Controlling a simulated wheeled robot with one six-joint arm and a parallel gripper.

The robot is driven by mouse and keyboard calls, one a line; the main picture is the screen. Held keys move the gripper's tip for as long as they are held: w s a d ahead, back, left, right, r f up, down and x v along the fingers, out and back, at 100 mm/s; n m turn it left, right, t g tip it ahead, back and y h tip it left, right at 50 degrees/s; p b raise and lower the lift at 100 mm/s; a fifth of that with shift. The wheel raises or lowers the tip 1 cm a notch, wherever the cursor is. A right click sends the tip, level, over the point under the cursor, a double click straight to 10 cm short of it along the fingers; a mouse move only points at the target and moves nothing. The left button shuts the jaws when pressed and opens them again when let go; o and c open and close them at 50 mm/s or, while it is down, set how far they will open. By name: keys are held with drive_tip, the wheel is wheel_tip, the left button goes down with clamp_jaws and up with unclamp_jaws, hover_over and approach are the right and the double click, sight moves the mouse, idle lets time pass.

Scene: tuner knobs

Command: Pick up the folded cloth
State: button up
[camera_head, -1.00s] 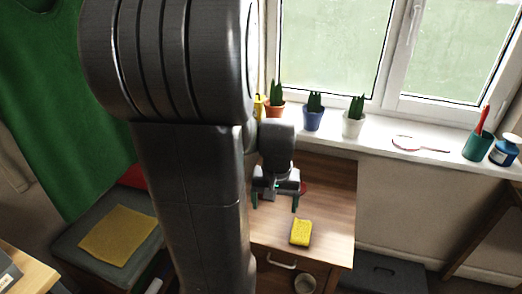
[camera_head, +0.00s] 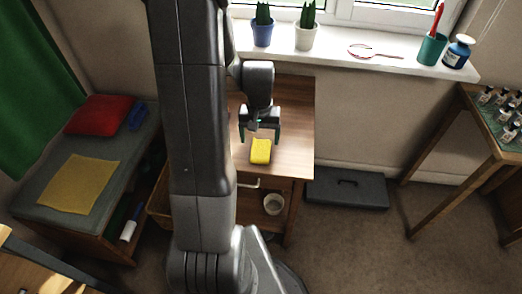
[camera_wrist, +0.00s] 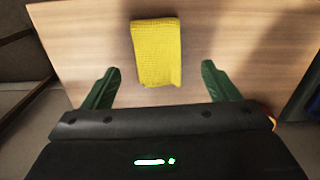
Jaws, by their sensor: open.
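The folded cloth is a small yellow block-like bundle (camera_head: 260,151) lying on the wooden cabinet top, near its front edge in the head view. In the wrist view the folded cloth (camera_wrist: 156,52) lies beyond and between my two green fingertips. My gripper (camera_head: 262,136) is open and empty, over the table just behind the cloth in the head view. In the wrist view my gripper (camera_wrist: 161,80) has its fingers spread wider than the cloth, apart from it on both sides. The exact height above the table cannot be told.
The wooden cabinet top (camera_head: 294,115) is otherwise mostly clear. A flat yellow cloth (camera_head: 78,184) and a red cushion (camera_head: 101,115) lie on the bench at left. Potted plants (camera_head: 305,36) stand on the windowsill behind.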

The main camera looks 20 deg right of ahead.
sight(261, 149)
drive_tip(key=f, duration=0.5)
drive_tip(key=shift+s+f+b, duration=0.1)
drive_tip(key=shift+s+b, duration=0.15)
drive_tip(key=shift+b, duration=0.1)
drive_tip(key=c, duration=1.1)
